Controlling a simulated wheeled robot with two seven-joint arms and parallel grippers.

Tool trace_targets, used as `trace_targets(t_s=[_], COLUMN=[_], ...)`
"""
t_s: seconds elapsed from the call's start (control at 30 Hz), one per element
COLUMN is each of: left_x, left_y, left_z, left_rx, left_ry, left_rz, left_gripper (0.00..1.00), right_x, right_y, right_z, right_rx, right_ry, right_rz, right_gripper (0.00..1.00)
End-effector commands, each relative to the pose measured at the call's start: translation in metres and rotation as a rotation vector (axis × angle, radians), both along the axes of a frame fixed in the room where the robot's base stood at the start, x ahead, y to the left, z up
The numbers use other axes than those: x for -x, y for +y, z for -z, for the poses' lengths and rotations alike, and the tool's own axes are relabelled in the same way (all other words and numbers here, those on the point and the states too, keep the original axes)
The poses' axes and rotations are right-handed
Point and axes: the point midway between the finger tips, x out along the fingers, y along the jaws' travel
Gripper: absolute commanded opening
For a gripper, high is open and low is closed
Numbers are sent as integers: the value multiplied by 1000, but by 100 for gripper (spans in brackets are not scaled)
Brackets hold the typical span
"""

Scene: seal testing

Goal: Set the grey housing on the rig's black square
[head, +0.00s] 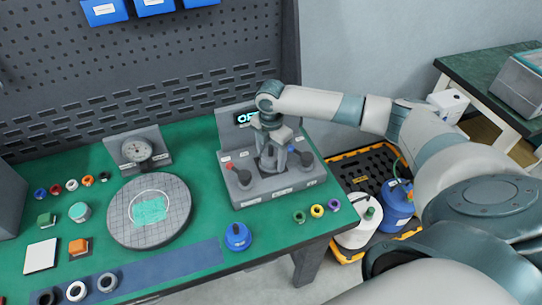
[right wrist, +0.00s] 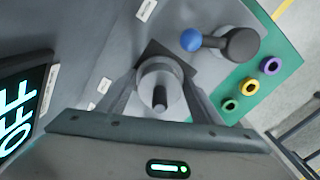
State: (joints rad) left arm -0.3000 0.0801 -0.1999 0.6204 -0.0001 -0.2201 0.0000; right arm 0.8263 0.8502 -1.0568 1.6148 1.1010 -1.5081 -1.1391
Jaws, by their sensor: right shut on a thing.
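My right gripper (head: 270,155) points down over the grey rig (head: 270,187) and is shut on the grey housing. In the right wrist view the round grey housing (right wrist: 161,78), with a dark rod or hole at its middle, sits between the two fingers of that gripper (right wrist: 162,92). The rig's black square (right wrist: 180,62) shows around and behind the housing, which covers much of it. I cannot tell whether the housing touches the square or hangs just above it. My left gripper is out of view.

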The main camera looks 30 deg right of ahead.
Motion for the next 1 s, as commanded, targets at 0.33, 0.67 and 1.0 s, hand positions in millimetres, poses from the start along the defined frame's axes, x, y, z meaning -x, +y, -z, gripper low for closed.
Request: trace_targets(t_s=[0.33,0.67,1.0], left_x=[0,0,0], left_y=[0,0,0], left_z=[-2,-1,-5], left_rx=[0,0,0], left_ry=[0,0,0], left_rz=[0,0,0], left_gripper=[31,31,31], right_x=[-1,0,0], right_y=[0,0,0], right_z=[-1,0,-3], right_rx=[0,0,0], right_ry=[-2,-1,1], right_rz=[0,0,0], right_gripper=[16,81,81])
